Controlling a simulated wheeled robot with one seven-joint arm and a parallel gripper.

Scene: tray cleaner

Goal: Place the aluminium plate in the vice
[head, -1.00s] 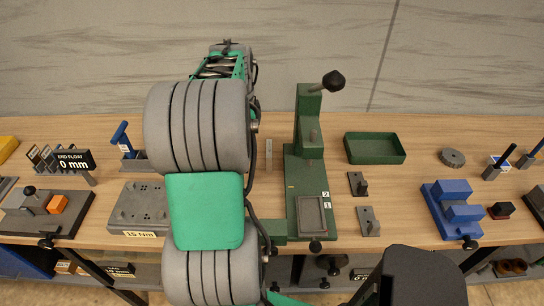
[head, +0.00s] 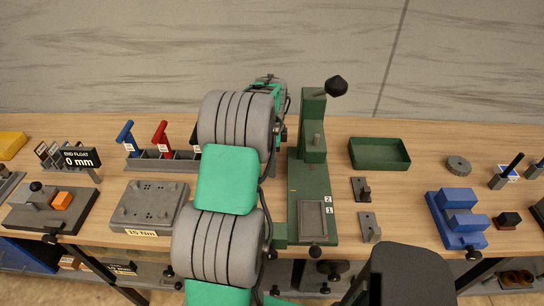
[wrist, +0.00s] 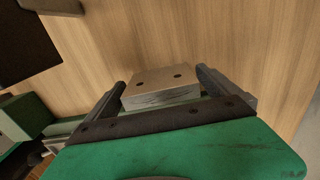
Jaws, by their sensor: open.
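The aluminium plate, a pale block with two dark holes in its top face (wrist: 160,82), stands on the wooden bench in the wrist view. My gripper (wrist: 162,86) is open, with one dark finger on each side of the plate. I cannot tell whether either finger touches it. In the head view my arm hides the plate and my fingertips. The blue vice (head: 457,217), with raised blue blocks as jaws, sits on the right part of the bench, well to the right of my arm.
A green press (head: 313,170) with a black-knobbed lever stands between my arm and the vice. A green tray (head: 379,153) and small grey brackets (head: 370,227) lie right of it. A grey torque block (head: 148,206) and red-handled tool (head: 161,137) are to the left.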

